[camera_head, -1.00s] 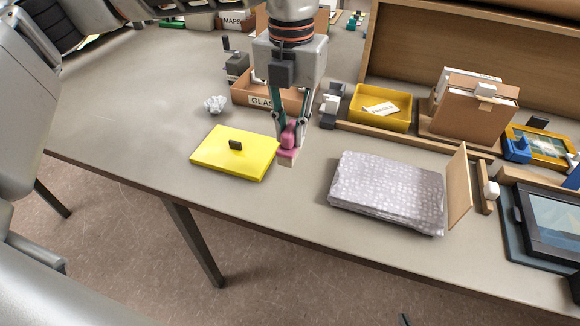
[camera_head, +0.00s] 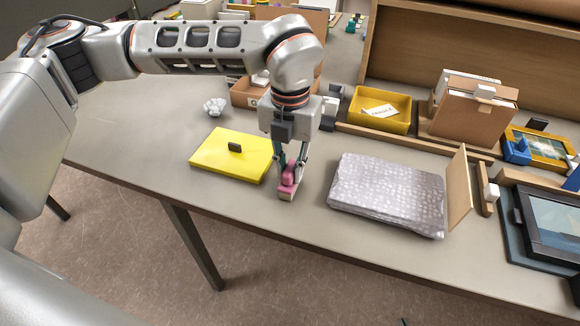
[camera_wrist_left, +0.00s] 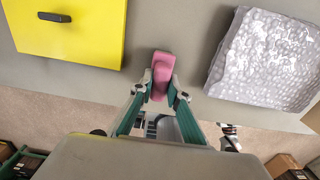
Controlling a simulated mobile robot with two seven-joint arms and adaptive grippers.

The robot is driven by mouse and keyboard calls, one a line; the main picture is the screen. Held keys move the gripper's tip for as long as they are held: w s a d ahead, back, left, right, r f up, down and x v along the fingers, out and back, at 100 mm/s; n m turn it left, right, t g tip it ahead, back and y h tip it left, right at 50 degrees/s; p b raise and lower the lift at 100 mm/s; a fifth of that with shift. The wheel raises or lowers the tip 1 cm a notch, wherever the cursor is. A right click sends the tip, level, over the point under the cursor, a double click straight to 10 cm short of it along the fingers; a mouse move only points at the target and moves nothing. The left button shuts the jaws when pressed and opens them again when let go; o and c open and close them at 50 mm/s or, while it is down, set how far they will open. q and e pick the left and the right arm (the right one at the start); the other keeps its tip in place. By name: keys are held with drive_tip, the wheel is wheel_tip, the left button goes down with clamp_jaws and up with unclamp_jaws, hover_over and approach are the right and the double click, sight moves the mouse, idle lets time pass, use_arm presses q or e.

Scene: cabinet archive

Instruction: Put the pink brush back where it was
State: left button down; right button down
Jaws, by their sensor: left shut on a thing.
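The pink brush (camera_head: 288,181) has a pink handle and a pale lower edge. My left gripper (camera_head: 290,172) is shut on it, between the yellow panel and the bubble-wrapped parcel, close to the table's front edge. In the left wrist view the brush (camera_wrist_left: 161,75) sits between my left fingertips (camera_wrist_left: 160,93). Its pale edge appears at or just above the tabletop; I cannot tell whether it touches. My right gripper is not in view.
The yellow panel (camera_head: 213,158) with a dark knob lies left of the brush, and the wrapped parcel (camera_head: 387,193) lies right. Crumpled paper (camera_head: 214,106), a brown box (camera_head: 244,97) and a yellow tray (camera_head: 362,124) stand behind. The table's front strip (camera_head: 265,213) is bare.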

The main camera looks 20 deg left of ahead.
sight(290, 168)
use_arm(q)
drive_tip(key=shift+f, duration=0.1)
drive_tip(key=c, duration=2.3)
unclamp_jaws()
drive_tip(key=shift+f, duration=0.1)
drive_tip(key=shift+c, duration=0.2)
drive_tip(key=o, duration=0.4)
wheel_tip(290, 168, up, 12)
drive_tip(key=shift+r, duration=0.25)
drive_tip(key=shift+s, duration=0.1)
